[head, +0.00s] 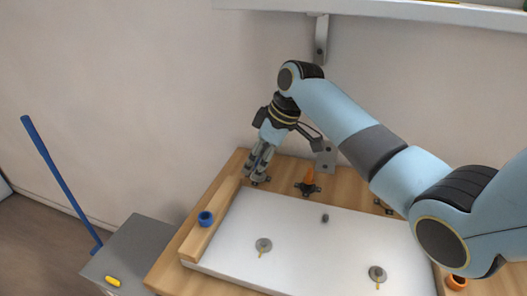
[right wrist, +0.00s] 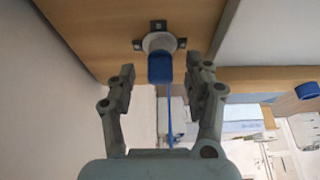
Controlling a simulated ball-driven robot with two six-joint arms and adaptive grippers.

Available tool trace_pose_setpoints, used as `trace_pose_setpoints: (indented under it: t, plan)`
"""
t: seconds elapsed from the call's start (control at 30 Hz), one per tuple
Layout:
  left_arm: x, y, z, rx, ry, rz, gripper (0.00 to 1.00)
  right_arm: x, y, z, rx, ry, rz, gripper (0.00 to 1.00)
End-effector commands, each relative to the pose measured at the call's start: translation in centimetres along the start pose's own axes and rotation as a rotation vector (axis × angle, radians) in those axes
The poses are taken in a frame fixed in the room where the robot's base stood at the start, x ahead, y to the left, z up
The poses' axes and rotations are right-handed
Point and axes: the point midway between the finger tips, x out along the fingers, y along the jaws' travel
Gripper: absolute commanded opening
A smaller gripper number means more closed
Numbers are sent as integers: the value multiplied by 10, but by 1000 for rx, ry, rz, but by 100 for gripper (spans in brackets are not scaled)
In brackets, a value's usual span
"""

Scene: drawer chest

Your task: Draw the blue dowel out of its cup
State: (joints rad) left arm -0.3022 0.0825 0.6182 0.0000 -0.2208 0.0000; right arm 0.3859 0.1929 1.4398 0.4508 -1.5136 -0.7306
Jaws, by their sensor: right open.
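The blue dowel (right wrist: 160,68) stands in a pale cup (right wrist: 155,40) with dark mounting tabs on the wooden top, in the right wrist view. My right gripper (right wrist: 160,80) is open, with one finger on each side of the dowel and visible gaps between. In the head view my right gripper (head: 258,167) points down at the back left corner of the wooden top and hides the dowel. My left gripper is in neither view.
An orange dowel (head: 309,175) stands in a holder right of the gripper. A white panel (head: 320,240) lies in front, with a wooden rail (head: 190,244) and blue ring (head: 205,218) at its left. A shelf (head: 400,10) hangs above.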

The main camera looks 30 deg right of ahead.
Motion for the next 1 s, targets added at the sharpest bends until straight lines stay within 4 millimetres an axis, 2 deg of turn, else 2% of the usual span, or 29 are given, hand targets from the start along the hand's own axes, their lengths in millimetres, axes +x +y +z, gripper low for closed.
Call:
trace_pose_setpoints:
  t: [0.3,0.7,0.73,0.77,0.9,1.0]
  plan:
    - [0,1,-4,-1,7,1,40,3,0,0,0,1,1,51]
    - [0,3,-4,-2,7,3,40,3,0,0,0,0,1,0]
    - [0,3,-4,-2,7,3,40,3,0,0,0,0,1,0]
    - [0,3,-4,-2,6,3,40,3,0,0,0,0,1,21]
    - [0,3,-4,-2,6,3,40,3,0,0,0,0,1,2]
    - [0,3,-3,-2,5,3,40,3,0,0,0,0,1,0]
